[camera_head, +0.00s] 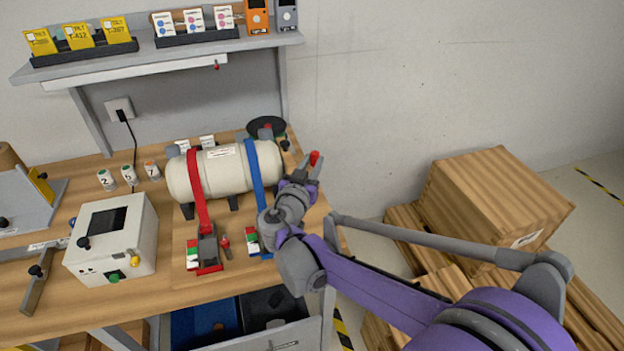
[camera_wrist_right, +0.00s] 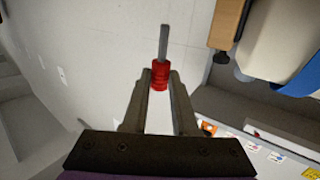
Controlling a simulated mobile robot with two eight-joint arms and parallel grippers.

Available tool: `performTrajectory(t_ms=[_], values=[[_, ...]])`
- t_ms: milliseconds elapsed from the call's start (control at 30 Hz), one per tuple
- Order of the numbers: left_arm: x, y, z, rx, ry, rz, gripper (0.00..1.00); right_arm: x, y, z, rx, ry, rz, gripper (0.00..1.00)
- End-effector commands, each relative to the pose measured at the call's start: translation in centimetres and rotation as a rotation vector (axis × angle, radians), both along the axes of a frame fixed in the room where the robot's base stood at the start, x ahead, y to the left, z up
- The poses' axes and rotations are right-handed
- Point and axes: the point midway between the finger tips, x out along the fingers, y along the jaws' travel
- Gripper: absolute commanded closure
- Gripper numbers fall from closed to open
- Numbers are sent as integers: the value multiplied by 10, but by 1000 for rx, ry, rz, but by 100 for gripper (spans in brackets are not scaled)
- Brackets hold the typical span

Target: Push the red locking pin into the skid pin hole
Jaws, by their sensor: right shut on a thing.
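My right gripper (camera_head: 306,170) is shut on the red locking pin (camera_head: 314,157), held up in the air beyond the right end of the cream tank (camera_head: 225,170). In the right wrist view the gripper (camera_wrist_right: 159,85) has its fingers on both sides of the pin's red head (camera_wrist_right: 160,75). The pin's grey shaft (camera_wrist_right: 163,42) points straight out from the fingers, touching nothing that I can make out. The tank lies on dark skid feet under a red strap (camera_head: 198,190) and a blue strap (camera_head: 255,175). I cannot make out the skid pin hole. My left gripper is not in view.
The tank stands on a wooden bench (camera_head: 165,225) with a white box (camera_head: 112,240) at its left. A small red-topped item (camera_head: 224,242) lies near the straps' ends. A shelf (camera_head: 170,50) overhangs the back. A wooden crate (camera_head: 495,205) stands on pallets at right.

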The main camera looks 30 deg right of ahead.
Motion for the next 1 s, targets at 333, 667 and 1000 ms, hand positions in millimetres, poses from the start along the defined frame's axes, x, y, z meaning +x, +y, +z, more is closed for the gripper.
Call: performTrajectory(t_ms=[333,667,1000], values=[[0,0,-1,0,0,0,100,4,4,7,-50,-51,52,100],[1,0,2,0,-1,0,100,4,5,7,-48,-49,51,100],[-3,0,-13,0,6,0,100,3,5,-16,-48,-46,51,100]])
